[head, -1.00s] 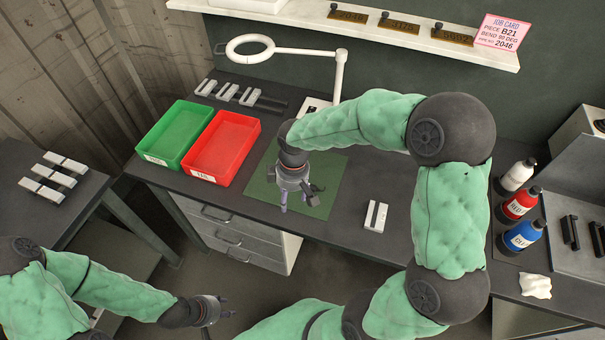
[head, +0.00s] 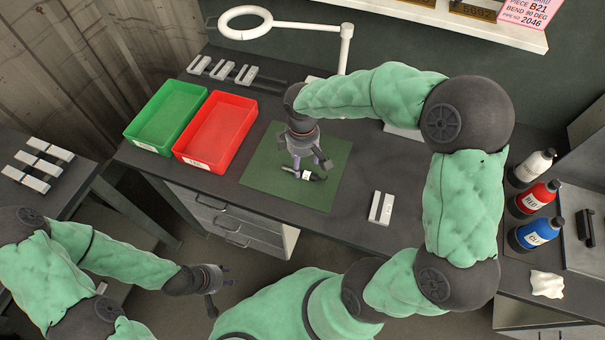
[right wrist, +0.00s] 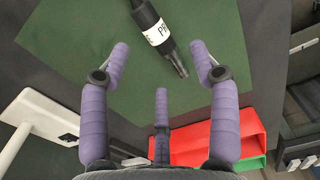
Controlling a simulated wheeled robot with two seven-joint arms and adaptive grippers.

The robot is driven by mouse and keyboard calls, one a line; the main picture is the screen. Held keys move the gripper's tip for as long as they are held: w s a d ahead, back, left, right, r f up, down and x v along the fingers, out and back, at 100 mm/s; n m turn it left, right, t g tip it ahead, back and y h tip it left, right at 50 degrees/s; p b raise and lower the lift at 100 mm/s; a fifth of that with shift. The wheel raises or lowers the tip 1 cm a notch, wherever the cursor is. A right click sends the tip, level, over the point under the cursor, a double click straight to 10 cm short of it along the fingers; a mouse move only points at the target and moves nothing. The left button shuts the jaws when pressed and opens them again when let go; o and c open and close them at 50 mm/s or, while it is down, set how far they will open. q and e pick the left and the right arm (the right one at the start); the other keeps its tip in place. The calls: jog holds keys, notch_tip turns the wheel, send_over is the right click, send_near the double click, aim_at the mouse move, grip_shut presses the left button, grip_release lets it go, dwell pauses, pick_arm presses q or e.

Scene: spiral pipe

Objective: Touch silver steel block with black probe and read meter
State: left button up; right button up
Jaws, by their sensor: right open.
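The black probe (head: 317,178) with a white label lies on the green mat. It also shows in the right wrist view (right wrist: 157,34), its tip pointing between the finger ends. My right gripper (head: 306,163) is open and empty, just above the probe. My left gripper (head: 225,291) hangs open and empty in front of the bench, far from the probe. A silver block (head: 381,207) with a dark stripe lies right of the mat. Several other silver blocks (head: 223,70) stand at the back left. Which one is steel, I cannot tell. I cannot make out a meter.
A green tray (head: 134,143) and a red tray (head: 182,160) stand left of the mat (head: 258,185). A ring lamp (head: 345,50) stands behind. White, red and blue bottles (head: 533,200) and a white cloth (head: 546,284) are at the right. More blocks (head: 37,165) lie on the left table.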

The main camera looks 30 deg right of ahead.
aim_at(303, 171)
notch_tip(303, 171, down, 5)
jog(key=shift+d+r+b, duration=0.1)
jog(key=shift+d+b, duration=0.05)
jog(key=shift+b, duration=0.85)
grip_shut()
